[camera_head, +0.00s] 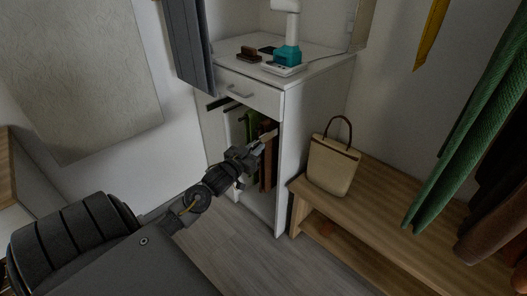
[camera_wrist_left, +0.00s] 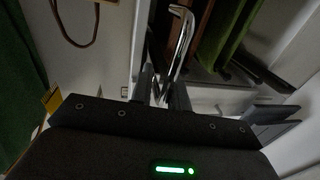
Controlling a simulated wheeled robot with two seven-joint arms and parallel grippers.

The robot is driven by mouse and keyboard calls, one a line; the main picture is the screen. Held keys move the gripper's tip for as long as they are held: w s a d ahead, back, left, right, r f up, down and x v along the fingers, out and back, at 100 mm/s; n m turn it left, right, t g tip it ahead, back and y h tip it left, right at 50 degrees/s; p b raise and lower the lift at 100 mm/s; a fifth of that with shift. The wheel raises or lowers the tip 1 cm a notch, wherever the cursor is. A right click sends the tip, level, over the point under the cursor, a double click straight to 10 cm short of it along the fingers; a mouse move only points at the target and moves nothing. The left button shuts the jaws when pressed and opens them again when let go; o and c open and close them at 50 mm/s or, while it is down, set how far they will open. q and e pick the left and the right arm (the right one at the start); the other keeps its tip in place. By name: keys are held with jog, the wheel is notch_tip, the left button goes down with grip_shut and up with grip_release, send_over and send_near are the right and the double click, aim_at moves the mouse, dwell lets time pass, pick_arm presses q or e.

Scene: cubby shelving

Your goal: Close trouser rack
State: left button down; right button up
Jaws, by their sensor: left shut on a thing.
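The trouser rack sits in the open bay under the drawer of the white cabinet (camera_head: 303,125). Green trousers (camera_head: 252,124) and brown trousers (camera_head: 267,165) hang from it. In the left wrist view the rack's bent chrome bar (camera_wrist_left: 182,42) runs down between my fingers, with green cloth (camera_wrist_left: 226,35) and brown cloth (camera_wrist_left: 199,32) beside it. My left gripper (camera_head: 257,149) reaches into the bay's front from the left; it also shows in the wrist view (camera_wrist_left: 160,92), shut on the chrome bar. The rack's inner end is hidden. My right gripper is not in view.
A wooden bench (camera_head: 385,205) with a beige bag (camera_head: 332,165) stands right of the cabinet. A closed drawer (camera_head: 250,92) is above the bay. A teal-based object (camera_head: 287,56) stands on the cabinet top. Grey clothing (camera_head: 188,45) hangs at the upper left. The floor (camera_head: 235,245) in front is clear.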

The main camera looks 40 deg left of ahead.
pick_arm(q)
jog(key=shift+w+a+r, duration=0.1)
jog(key=shift+a, duration=0.35)
jog(key=c, duration=1.6)
grip_release()
jog(key=shift+c, duration=0.2)
jog(key=shift+o, duration=0.6)
jog(key=shift+a, duration=0.1)
jog(key=shift+d, duration=0.25)
